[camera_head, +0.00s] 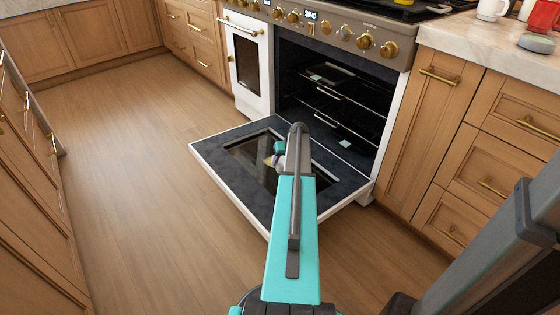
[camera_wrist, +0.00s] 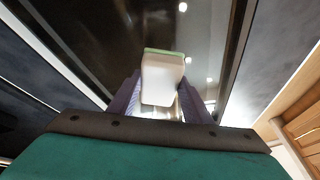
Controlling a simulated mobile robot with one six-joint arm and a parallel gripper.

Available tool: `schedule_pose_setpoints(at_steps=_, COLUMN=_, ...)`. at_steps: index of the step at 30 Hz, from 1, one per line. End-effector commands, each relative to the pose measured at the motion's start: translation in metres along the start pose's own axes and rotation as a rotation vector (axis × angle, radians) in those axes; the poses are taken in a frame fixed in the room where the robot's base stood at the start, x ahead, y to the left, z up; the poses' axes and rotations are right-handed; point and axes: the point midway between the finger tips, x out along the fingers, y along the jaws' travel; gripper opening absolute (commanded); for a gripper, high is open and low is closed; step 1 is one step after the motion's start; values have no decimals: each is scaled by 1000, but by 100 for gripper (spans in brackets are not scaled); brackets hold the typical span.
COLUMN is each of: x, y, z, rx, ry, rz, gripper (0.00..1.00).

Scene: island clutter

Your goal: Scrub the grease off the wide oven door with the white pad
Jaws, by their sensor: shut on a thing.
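The wide oven door (camera_head: 338,171) is folded down, with a white rim, a dark inner face and a glass window. Its dark glass (camera_wrist: 110,40) fills the middle of the wrist view. My gripper (camera_wrist: 160,105) is shut on the white pad (camera_wrist: 162,82), which has a green layer along its far edge. In the head view my gripper (camera_head: 273,160) is over the door's window, mostly hidden by my arm. I cannot tell whether the pad touches the glass. Bright spots show on the glass; I cannot make out grease for sure.
The open oven cavity (camera_head: 325,90) with racks is behind the door. A narrow white oven door (camera_head: 248,68) to its left is shut. Wooden cabinets (camera_head: 440,140) stand close on the right. The wooden floor (camera_head: 130,150) at left is clear.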

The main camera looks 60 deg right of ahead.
Motion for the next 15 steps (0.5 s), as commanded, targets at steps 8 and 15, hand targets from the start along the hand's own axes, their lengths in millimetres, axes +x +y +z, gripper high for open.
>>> schedule_pose_setpoints(at_steps=8, x=-1, y=3, z=1, rx=-1, ry=0, rz=0, gripper=27)
schedule_pose_setpoints(at_steps=15, x=4, y=2, z=-12, rx=0, ry=0, rz=0, gripper=27)
